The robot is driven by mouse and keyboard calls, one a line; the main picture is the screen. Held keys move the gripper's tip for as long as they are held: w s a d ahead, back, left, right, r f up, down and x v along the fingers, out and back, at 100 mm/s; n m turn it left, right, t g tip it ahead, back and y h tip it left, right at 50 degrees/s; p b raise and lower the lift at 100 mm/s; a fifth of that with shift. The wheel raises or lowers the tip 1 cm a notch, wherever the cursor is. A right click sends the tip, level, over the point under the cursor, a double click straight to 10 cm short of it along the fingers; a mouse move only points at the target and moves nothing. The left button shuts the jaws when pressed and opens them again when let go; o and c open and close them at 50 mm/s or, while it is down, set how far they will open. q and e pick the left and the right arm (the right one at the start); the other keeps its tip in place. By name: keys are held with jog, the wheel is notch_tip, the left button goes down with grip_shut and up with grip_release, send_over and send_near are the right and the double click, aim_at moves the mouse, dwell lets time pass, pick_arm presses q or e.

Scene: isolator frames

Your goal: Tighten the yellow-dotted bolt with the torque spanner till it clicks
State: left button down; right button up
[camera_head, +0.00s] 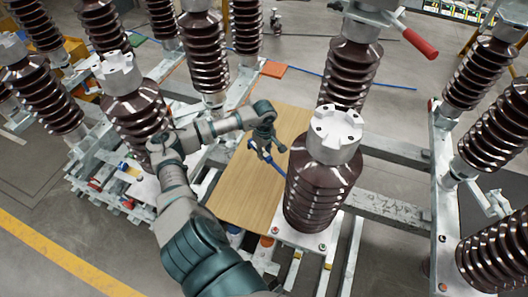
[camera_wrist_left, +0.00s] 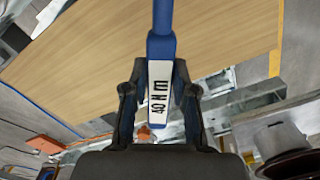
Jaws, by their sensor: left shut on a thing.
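My left gripper (camera_head: 267,146) is shut on the blue torque spanner (camera_head: 277,166), above the wooden board. In the left wrist view the spanner (camera_wrist_left: 161,50) runs up between the two dark fingers, and its white label reads 40 N m. In the head view the spanner's far end is hidden by or close beside the near brown ribbed insulator (camera_head: 318,185). Small bolts sit on the pale base plate (camera_head: 285,236) under this insulator. Small yellow marks (camera_head: 298,254) show near the plate's front edge; I cannot tell which bolt carries the yellow dot. My right gripper is not in view.
The wooden board (camera_head: 240,195) is bare around the spanner. Tall insulators stand left, behind and right on metal frames. A red-handled lever (camera_head: 420,44) sticks out at the top right. An orange tile (camera_head: 273,69) and a blue cable (camera_head: 335,76) lie on the floor behind.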

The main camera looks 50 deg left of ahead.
pick_arm(q)
jog(key=shift+f, duration=0.1)
jog(key=shift+f+b, duration=0.7)
dwell(0.6)
